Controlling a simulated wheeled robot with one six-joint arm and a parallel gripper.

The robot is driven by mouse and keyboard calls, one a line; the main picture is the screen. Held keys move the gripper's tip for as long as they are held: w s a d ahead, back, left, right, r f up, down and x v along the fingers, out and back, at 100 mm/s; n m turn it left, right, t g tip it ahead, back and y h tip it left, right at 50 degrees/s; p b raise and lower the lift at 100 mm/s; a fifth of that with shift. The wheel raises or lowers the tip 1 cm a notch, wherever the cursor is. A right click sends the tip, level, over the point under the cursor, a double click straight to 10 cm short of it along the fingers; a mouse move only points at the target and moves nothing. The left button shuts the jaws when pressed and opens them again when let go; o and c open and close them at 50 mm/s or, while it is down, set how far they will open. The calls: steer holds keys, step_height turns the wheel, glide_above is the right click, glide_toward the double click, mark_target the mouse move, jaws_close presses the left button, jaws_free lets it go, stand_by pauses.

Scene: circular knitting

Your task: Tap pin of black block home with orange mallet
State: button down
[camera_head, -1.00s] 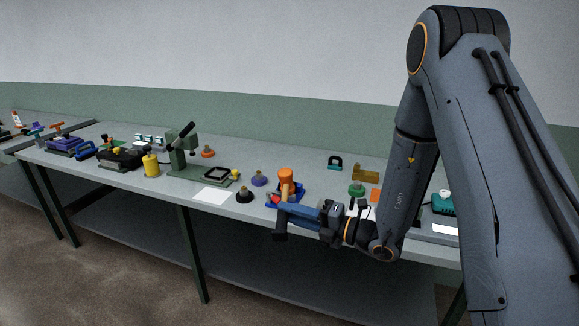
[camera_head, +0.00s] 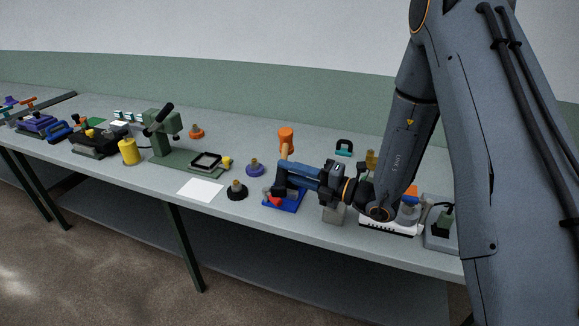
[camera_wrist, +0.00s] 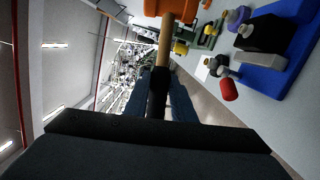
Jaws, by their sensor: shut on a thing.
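I cannot tell how far the pin stands out.
A black knob piece (camera_head: 237,191) and a purple one (camera_head: 255,169) stand left of the base. A white sheet (camera_head: 200,190) lies further left, before a green press (camera_head: 163,135). A grey block (camera_head: 333,214) stands close at right, near the table's front edge.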

steer(key=shift+s+d, duration=0.1)
steer(key=shift+f+b, duration=1.25)
steer(key=shift+f, duration=1.25)
steer(key=shift+r+p, duration=0.1)
steer(key=shift+p, duration=0.3)
steer(key=shift+f+b, duration=1.35)
steer(key=shift+f, duration=0.95)
steer(key=shift+r+p, duration=1.65)
steer(key=shift+r, duration=0.65)
